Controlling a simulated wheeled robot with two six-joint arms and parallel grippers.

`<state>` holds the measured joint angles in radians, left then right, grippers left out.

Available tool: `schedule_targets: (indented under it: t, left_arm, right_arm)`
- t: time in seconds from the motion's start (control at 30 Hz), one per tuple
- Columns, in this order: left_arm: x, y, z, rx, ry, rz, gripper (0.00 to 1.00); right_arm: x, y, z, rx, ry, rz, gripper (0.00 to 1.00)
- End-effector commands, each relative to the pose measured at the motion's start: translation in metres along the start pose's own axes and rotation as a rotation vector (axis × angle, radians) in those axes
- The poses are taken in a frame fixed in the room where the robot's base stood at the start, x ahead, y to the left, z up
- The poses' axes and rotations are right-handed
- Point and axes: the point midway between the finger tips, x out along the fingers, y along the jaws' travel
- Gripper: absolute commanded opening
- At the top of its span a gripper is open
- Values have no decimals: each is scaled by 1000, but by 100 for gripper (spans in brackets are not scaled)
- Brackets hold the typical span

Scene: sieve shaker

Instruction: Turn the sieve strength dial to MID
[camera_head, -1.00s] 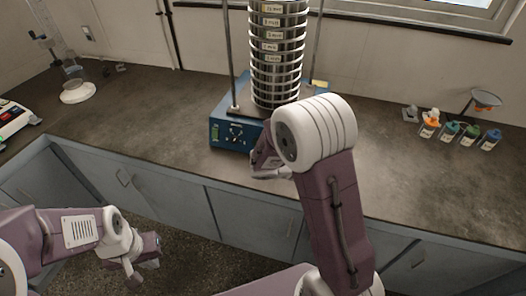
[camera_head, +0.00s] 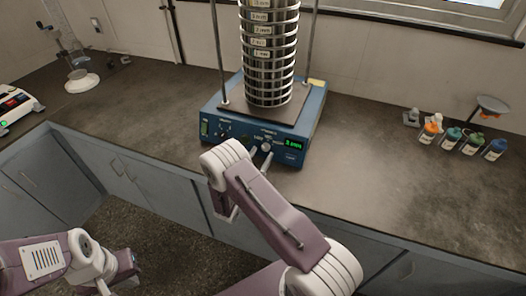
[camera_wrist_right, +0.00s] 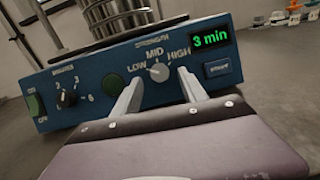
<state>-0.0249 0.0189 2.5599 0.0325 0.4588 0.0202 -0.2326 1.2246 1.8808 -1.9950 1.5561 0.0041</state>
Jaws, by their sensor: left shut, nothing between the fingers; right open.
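The blue sieve shaker base (camera_head: 312,120) stands on the counter with a tall stack of steel sieves (camera_head: 268,60) on top. Its front panel also shows in the right wrist view (camera_wrist_right: 100,78). There the pale round strength dial (camera_wrist_right: 159,72) sits below the labels LOW, MID and HIGH. Its exact pointer direction is too small to tell. My right gripper (camera_wrist_right: 159,78) is open, with one fingertip on each side of the dial in the picture. I cannot tell whether either finger touches it. My left gripper (camera_head: 124,280) is shut and empty, low at the left, away from the shaker.
The panel has a green display (camera_wrist_right: 211,38) reading 3 min, a button (camera_wrist_right: 217,68) below it, a black knob (camera_wrist_right: 68,97) and a green switch (camera_wrist_right: 33,106). Small bottles (camera_head: 472,144) stand at right. The counter between is clear.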

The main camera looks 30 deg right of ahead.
Motion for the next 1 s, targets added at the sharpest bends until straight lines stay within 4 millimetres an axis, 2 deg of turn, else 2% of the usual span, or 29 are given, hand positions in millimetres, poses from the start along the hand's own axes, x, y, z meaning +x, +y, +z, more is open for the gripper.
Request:
schedule_targets:
  t: [0.17,0.43,0.47,0.63,1.0]
  left_arm:
    - [-2,0,0,0,0,0,0]
    - [-2,0,0,0,0,0,0]
    - [-2,0,0,0,0,0,0]
    - [-2,0,0,0,0,0,0]
    - [4,0,0,0,0,0,0]
  right_arm:
    - [22,0,0,0,0,-2,50]
    - [25,0,0,0,0,0,50]
    - [25,0,0,0,0,0,48]
    - [25,0,0,0,0,0,0]
    - [24,1,-1,47,1,-16,0]
